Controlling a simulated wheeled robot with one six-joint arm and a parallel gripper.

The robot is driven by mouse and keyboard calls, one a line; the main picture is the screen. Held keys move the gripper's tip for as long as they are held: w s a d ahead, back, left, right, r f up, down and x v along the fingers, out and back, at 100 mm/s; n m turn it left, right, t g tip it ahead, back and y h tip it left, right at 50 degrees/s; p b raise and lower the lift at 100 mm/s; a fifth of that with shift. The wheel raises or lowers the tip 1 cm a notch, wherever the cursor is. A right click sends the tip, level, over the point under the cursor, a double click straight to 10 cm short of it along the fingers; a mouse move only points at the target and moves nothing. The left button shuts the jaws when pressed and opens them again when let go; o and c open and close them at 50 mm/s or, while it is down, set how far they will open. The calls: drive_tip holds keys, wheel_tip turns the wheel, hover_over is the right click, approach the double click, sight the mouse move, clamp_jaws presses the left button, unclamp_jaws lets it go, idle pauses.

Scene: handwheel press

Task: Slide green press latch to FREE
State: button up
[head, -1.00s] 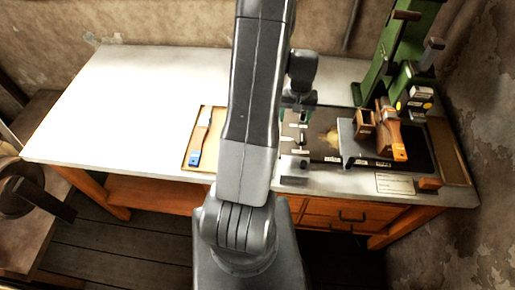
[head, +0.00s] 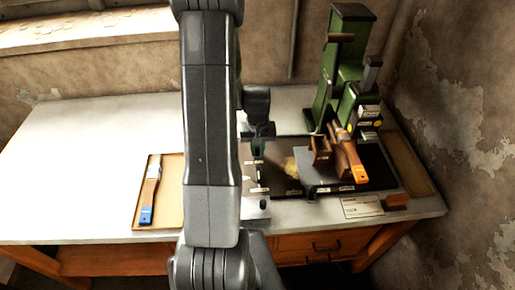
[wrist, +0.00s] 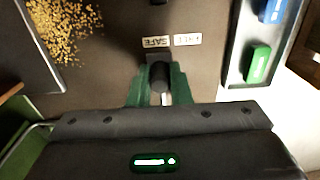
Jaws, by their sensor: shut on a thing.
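My gripper (wrist: 158,88) has green fingers shut on the dark latch knob (wrist: 158,72) in the wrist view. The knob stands directly beneath the SAFE label (wrist: 156,42). The FREE label (wrist: 187,39) is just to the right of it. In the head view my gripper (head: 257,150) is low over the dark base plate (head: 285,178), left of the green press (head: 345,60). My arm hides part of the bench there, and the latch itself is too small to make out.
Yellow shavings (wrist: 65,25) lie on the plate. The bench's left side (head: 80,150) is clear.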

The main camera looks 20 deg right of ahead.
sight(249, 156)
drive_tip(key=shift+a, duration=0.1)
drive_tip(key=shift+w+a, duration=0.25)
drive_tip(key=shift+a, duration=0.45)
drive_tip(key=shift+w+a, duration=0.2)
drive_tip(key=shift+a, duration=0.45)
drive_tip(key=o, duration=1.4)
drive_tip(key=shift+o, duration=0.2)
wheel_tip(249, 156, up, 8)
drive_tip(key=p, duration=0.4)
drive_tip(key=shift+p, duration=0.4)
